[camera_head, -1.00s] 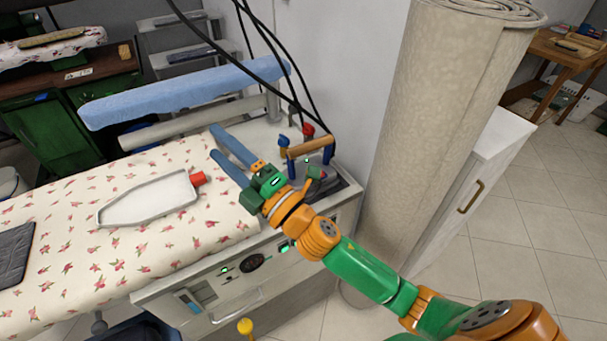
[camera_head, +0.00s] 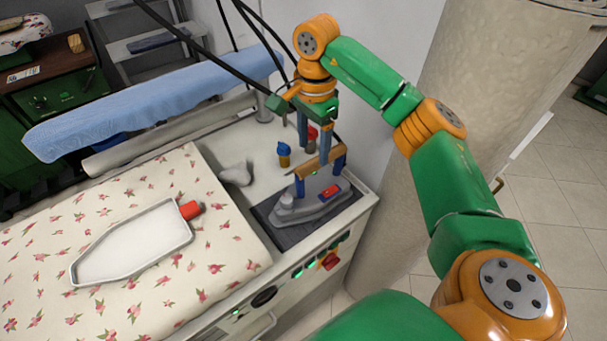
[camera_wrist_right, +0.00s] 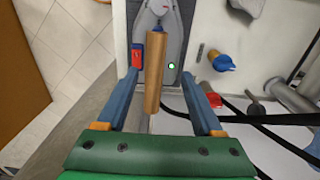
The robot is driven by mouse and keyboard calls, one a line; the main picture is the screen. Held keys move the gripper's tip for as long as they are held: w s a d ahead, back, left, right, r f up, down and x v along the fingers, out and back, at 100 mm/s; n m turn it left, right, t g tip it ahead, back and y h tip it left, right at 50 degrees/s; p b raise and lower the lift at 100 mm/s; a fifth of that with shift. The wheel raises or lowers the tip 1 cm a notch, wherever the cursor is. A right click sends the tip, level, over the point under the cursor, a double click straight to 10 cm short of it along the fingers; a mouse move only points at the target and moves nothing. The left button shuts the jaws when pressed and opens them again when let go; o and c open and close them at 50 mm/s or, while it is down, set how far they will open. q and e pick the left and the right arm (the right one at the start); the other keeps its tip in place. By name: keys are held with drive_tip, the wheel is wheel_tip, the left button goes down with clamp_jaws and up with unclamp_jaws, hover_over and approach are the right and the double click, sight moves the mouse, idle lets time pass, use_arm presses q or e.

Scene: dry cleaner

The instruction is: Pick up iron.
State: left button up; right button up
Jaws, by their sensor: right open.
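The iron (camera_head: 314,199) has a grey body, a wooden handle on blue posts and a red part on its side. It rests on a dark pad at the right end of the ironing station. My right gripper (camera_head: 313,155) points down above the iron's handle, open. In the right wrist view, the wooden handle (camera_wrist_right: 155,68) lies between the two blue fingers of the gripper (camera_wrist_right: 167,85), with gaps on both sides. I cannot tell whether the fingertips reach down to handle height. My left gripper is not in view.
A board with a floral cover (camera_head: 130,215) carries a white iron-shaped plate (camera_head: 135,245) with a red end. A blue padded arm (camera_head: 150,100) is behind. Blue and red knobs stand behind the iron. Black cables hang near my right arm. A rolled carpet (camera_head: 480,90) stands to the right.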

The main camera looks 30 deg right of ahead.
sight(314, 159)
drive_tip(key=shift+s+a+f+p, duration=0.1)
drive_tip(key=shift+s+f+p, duration=0.7)
drive_tip(key=shift+f, duration=0.4)
wheel_tip(314, 159, down, 2)
drive_tip(key=shift+w+f, duration=0.1)
drive_tip(key=shift+w, duration=0.05)
drive_tip(key=shift+w+f, duration=0.15)
drive_tip(key=shift+w, duration=0.2)
drive_tip(key=shift+c, duration=0.2)
drive_tip(key=shift+s, duration=0.15)
clamp_jaws()
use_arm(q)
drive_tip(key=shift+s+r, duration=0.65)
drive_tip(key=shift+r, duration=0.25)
use_arm(e)
drive_tip(key=shift+r, duration=0.2)
